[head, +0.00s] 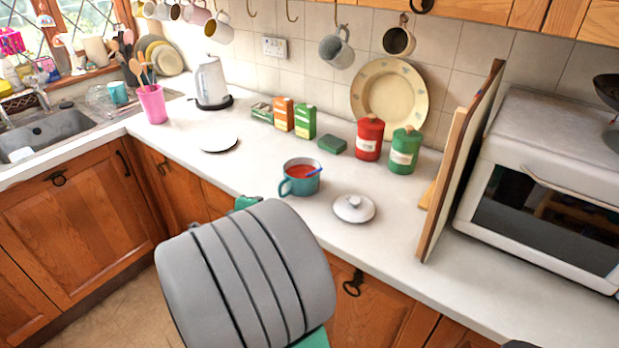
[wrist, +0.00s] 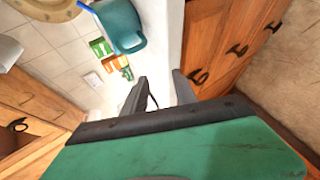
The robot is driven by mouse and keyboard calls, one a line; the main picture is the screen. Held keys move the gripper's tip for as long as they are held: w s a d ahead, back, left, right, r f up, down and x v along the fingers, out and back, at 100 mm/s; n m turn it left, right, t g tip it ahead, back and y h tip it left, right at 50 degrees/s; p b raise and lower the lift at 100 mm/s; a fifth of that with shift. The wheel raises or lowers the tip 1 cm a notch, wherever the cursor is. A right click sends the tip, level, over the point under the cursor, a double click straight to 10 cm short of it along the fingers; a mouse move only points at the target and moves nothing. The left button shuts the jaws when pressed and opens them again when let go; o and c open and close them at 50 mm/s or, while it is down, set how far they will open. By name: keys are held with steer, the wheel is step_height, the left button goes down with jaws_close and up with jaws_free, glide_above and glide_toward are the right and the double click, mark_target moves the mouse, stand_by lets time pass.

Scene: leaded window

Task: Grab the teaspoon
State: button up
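A teaspoon with a blue handle (head: 314,172) leans in a teal mug (head: 302,186) of red liquid on the white counter. Its bowl is hidden in the liquid. In the wrist view the blue handle (wrist: 86,8) sticks out past the rim of the mug (wrist: 124,28) at the top. My gripper (wrist: 162,92) is open, with its two dark fingers apart and nothing between them. It is apart from the mug. In the head view my grey arm hides most of the gripper.
A white lid (head: 354,208) lies right of the mug. A red canister (head: 369,138), a green canister (head: 405,152) and small boxes (head: 305,122) stand behind. A wooden board (head: 462,150) stands beside a microwave (head: 550,190). Mugs (head: 337,50) hang above.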

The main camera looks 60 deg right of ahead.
mark_target(319, 172)
steer(key=s+d+n+h, duration=0.1)
steer(key=s+d, duration=0.1)
steer(key=s+d+n+h, duration=0.1)
steer(key=s+d, duration=0.1)
steer(key=s+d+g+h, duration=0.1)
steer(key=d, duration=0.2)
steer(key=shift+s+r+n, duration=0.25)
steer(key=shift+s+n, duration=0.15)
steer(key=s+d+n+h, duration=0.1)
steer(key=s+d+r+n+h, duration=0.1)
steer(key=s+n, duration=0.1)
steer(key=s+d+r+n+h, duration=0.1)
steer(key=s+d+n, duration=0.1)
steer(key=shift+d+t, duration=0.1)
steer(key=shift+t, duration=0.2)
steer(key=shift+n, duration=0.3)
steer(key=p+x, duration=0.2)
steer(key=x, duration=0.5)
steer(key=shift+w+d+r+p, duration=0.1)
steer(key=shift+d+p, duration=0.05)
steer(key=shift+p, duration=0.2)
steer(key=shift+c, duration=0.4)
jaws_close()
steer(key=shift+f, duration=0.25)
